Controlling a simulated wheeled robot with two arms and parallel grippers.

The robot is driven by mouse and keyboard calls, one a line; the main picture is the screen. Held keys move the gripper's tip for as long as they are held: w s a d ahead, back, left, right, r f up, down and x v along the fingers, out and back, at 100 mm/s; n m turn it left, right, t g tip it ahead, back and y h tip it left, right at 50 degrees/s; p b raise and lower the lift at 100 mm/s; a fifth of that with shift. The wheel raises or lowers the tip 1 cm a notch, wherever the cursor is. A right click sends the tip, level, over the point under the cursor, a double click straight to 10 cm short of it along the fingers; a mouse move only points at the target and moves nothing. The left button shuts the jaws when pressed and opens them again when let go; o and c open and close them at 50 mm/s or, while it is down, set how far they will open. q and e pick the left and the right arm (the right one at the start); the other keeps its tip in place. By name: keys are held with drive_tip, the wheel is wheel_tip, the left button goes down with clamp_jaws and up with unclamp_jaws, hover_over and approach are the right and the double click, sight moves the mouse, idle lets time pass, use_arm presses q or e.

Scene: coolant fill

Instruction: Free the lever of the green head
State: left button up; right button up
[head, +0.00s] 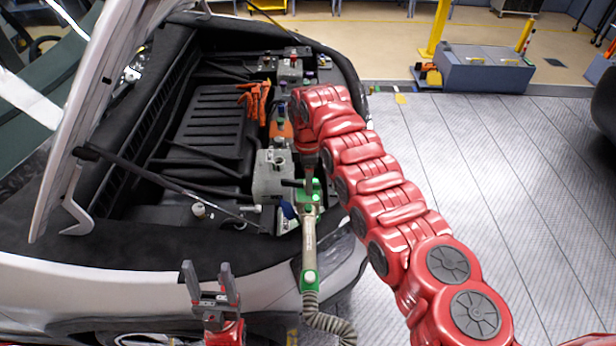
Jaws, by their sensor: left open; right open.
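The green head (314,196) sits at the front right corner of the open engine bay, on top of a grey handle (309,240) with a green lower collar. A dark bar that looks like its lever (293,183) sticks out to the left at the top. My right gripper (308,176) points down just above the green head; its fingers are small and partly hidden, and I cannot tell whether they touch the lever. My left gripper (207,268) is open and empty, pointing up in front of the car's bumper, left of the handle.
A grey ribbed hose (328,322) hangs from the handle's lower end.

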clamp_jaws()
idle(1.4)
